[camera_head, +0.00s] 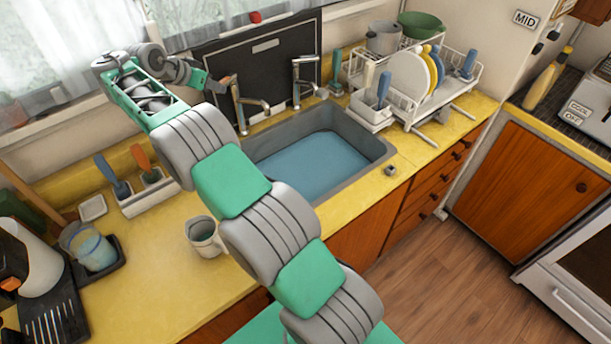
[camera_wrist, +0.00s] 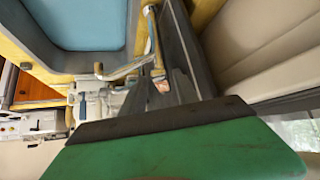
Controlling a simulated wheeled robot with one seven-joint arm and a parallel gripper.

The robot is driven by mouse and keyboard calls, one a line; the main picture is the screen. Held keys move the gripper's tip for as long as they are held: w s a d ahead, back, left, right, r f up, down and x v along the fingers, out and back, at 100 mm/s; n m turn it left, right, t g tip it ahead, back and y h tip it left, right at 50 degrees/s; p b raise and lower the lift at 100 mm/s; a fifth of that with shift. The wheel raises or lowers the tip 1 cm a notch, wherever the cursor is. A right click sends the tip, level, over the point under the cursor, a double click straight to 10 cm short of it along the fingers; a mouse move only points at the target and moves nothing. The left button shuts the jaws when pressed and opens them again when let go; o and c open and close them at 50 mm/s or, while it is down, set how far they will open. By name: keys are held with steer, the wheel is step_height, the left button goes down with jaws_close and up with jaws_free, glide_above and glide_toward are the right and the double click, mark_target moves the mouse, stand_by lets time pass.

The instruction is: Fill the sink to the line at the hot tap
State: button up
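The grey sink (camera_head: 375,148) is set in the yellow counter and holds flat blue water (camera_head: 312,165) below its rim. The water also shows in the wrist view (camera_wrist: 88,22). I cannot make out a fill line. Two metal taps, a left tap (camera_head: 238,108) and a right tap (camera_head: 297,85), stand behind the sink; I cannot tell which is hot. No stream shows from either spout. My gripper (camera_head: 222,86) is at the top of the left tap. In the wrist view its dark fingers are close to that tap's brassy parts (camera_wrist: 130,69); contact and finger gap are unclear.
A dish rack (camera_head: 455,88) with plates stands right of the sink. A mug (camera_head: 203,237) stands on the counter near my arm, left of the sink. A brush holder (camera_head: 150,193) is further left. A black board (camera_head: 265,62) leans behind the taps.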

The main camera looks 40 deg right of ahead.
steer(key=v, duration=0.6)
stand_by(0.4)
